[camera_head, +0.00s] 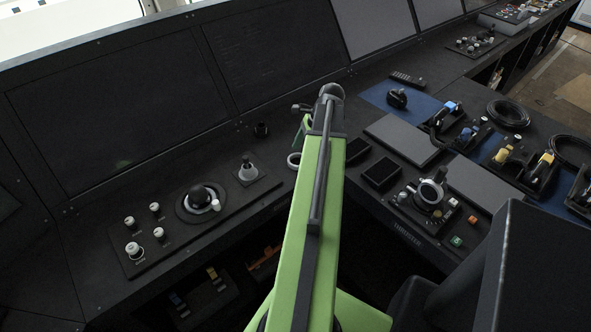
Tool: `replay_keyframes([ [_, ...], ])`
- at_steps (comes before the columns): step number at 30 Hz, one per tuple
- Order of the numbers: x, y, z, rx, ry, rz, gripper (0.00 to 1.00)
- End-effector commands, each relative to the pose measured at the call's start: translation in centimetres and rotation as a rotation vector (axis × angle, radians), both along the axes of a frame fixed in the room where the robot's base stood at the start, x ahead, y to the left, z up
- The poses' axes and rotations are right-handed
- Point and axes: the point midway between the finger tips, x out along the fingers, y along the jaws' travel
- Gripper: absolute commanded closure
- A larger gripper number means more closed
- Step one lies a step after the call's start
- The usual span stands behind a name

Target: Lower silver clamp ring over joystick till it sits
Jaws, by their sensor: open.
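A pale silver ring (294,160) lies on the console, just left of my green arm, which partly hides it. A small joystick (247,170) stands upright on a square dark plate left of the ring. The ring and the joystick are apart. My gripper is hidden behind my own raised arm, so I cannot see its fingers or its distance to the ring.
A trackball panel (201,200) with several white knobs lies left of the joystick. A dark screen (118,95) rises behind it. A thruster lever unit (430,194) and a blue mat (401,101) with tools lie to the right.

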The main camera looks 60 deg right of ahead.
Motion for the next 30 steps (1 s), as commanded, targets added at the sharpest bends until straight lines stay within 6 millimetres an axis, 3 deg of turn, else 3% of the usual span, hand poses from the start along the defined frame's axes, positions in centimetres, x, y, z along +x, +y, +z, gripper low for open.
replay_keyframes([
  [1,0.25,0.23,-1.4,0.0,0.0,0.001,0.09],
  [8,0.38,0.28,-1.1,0.0,0.0,-0.001,0.09],
  [24,0.33,0.22,-1.1,0.0,0.0,-0.001,0.77],
  [30,0.32,0.22,-1.09,0.0,0.0,-0.001,0.79],
])
